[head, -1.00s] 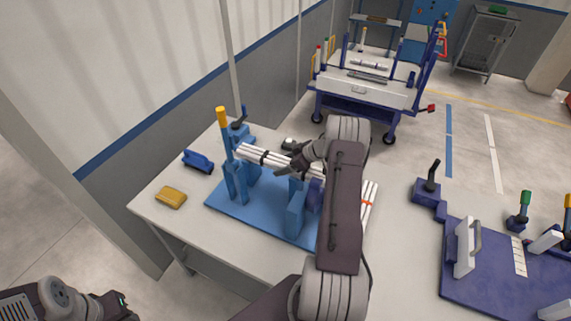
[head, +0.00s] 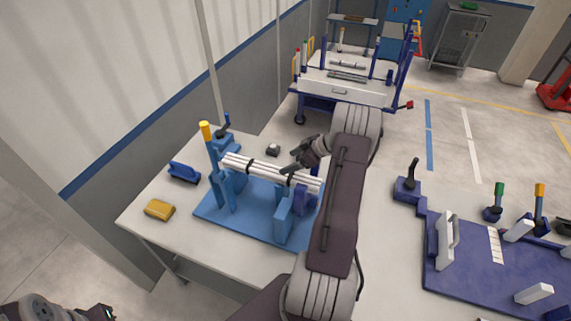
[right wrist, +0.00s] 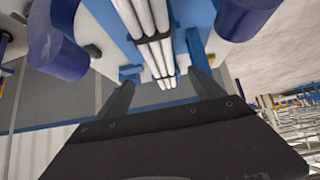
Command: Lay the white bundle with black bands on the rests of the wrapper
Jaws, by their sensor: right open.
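The white bundle (head: 267,174) with black bands lies across the blue wrapper (head: 245,202), over its upright rests near the left end and toward the right. It appears to lie on them, but my arm and gripper hide part of the right side. My right gripper (head: 291,168) is open at the bundle's far side, toward its right half. In the right wrist view the bundle (right wrist: 155,45) runs between the two spread fingers (right wrist: 163,90), with gaps on both sides. My left gripper (head: 103,312) shows only partly at the bottom left; its jaws are unclear.
A yellow block (head: 159,210) and a blue clamp-like tool (head: 184,172) lie on the table left of the wrapper. A small dark object (head: 272,150) lies behind it. A blue-white cart (head: 345,90) stands beyond. A dark blue fixture board (head: 480,270) is at right.

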